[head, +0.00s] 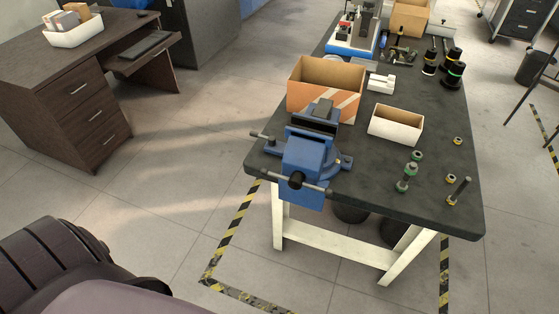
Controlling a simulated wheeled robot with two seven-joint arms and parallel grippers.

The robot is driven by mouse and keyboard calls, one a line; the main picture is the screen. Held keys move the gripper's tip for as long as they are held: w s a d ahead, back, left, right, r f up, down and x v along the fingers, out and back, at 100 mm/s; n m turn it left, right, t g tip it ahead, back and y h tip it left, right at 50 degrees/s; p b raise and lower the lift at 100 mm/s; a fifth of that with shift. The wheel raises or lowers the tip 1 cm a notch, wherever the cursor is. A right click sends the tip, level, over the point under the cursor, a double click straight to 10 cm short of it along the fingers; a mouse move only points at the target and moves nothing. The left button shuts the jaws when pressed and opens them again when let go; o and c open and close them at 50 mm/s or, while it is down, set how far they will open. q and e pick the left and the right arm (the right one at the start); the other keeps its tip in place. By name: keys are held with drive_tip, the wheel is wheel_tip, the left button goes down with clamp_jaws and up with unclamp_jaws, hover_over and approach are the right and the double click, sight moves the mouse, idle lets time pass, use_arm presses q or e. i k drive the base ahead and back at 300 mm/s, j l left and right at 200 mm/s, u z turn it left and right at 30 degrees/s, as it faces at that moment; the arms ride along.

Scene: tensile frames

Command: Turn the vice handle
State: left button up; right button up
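A blue bench vice (303,158) is mounted at the near left corner of a dark-topped workbench (455,217). Its handle (317,187), a thin grey bar with dark ends, runs nearly level across the front of the vice, through the dark screw hub. A second, shorter bar end sticks out at the vice's upper left. The jaws face the back of the bench; whether anything is between them is hard to tell. Neither of my grippers is in view.
An open cardboard box (337,81) stands right behind the vice. A white box (396,124), small green-topped parts (411,170) and dark cylinders (454,75) are on the bench. A brown desk (75,85) stands at the left. Floor before the bench has striped tape (236,225).

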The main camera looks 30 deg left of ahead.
sight(296, 181)
drive_tip(key=u, duration=0.75)
drive_tip(key=z, duration=0.35)
drive_tip(key=i+j+z, duration=0.1)
drive_tip(key=z, duration=0.4)
drive_tip(key=j+z, duration=0.3)
drive_tip(key=z, duration=0.2)
drive_tip(key=j+z, duration=0.25)
drive_tip(key=z, duration=0.2)
drive_tip(key=j+z, duration=0.25)
drive_tip(key=z, duration=0.25)
